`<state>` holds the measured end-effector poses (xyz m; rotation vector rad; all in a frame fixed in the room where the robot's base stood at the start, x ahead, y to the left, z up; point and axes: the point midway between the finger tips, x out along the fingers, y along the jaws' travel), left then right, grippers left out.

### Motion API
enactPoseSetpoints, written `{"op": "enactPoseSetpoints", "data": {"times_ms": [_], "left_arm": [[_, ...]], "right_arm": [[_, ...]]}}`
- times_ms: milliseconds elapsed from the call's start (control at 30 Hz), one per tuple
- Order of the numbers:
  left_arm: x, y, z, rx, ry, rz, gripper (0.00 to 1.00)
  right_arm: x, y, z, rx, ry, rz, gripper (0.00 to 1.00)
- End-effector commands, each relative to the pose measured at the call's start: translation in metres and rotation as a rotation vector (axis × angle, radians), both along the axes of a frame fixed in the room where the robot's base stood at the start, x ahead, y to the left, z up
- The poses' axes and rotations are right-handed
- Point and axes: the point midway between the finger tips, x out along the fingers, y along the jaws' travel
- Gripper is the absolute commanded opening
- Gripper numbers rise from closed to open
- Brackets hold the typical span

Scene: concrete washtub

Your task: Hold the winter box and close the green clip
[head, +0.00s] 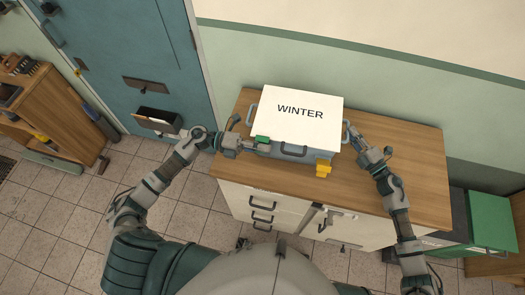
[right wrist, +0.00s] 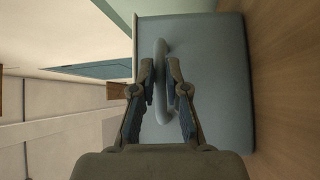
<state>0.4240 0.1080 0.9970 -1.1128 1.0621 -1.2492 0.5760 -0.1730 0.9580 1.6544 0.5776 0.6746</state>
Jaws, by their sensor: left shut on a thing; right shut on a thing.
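The winter box (head: 300,105) stands on the wooden cabinet top, with a white lid marked WINTER and a grey-blue body. Its green clip (head: 262,139) is at the front left, at the lid's edge. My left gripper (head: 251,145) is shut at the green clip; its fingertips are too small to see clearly. A yellow clip (head: 323,168) sticks out below the lid at the front right. My right gripper (head: 351,134) is shut on the box's right side handle, a grey-blue bar. In the right wrist view, this handle (right wrist: 160,48) passes between the fingers (right wrist: 162,85).
The wooden cabinet top (head: 415,165) is clear to the right of the box. A green box (head: 490,220) stands at the lower right beside the cabinet. A blue door (head: 135,50) and a wooden shelf unit (head: 50,110) are on the left.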

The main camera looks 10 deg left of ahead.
Motion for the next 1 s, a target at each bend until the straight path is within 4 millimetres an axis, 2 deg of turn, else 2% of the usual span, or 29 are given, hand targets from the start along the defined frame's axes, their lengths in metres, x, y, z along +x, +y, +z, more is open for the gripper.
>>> {"op": "enactPoseSetpoints", "data": {"times_ms": [333,900,933,1000], "left_arm": [[0.0075,0.0006,-0.0010,-0.001,0.149,0.004,0.00],[0.0086,0.0004,-0.0021,-0.001,0.179,0.004,0.00],[0.0085,0.0003,-0.0022,-0.001,0.179,0.004,0.14],[0.0085,0.0003,-0.0017,-0.002,0.179,0.003,0.32]], "right_arm": [[-0.0017,0.0038,0.0023,0.004,-0.005,0.011,0.00],[-0.0018,0.0045,0.0027,0.006,-0.005,0.013,0.00],[-0.0019,0.0046,0.0027,0.006,-0.005,0.013,0.00],[-0.0018,0.0044,0.0026,0.005,-0.006,0.012,0.00]]}}
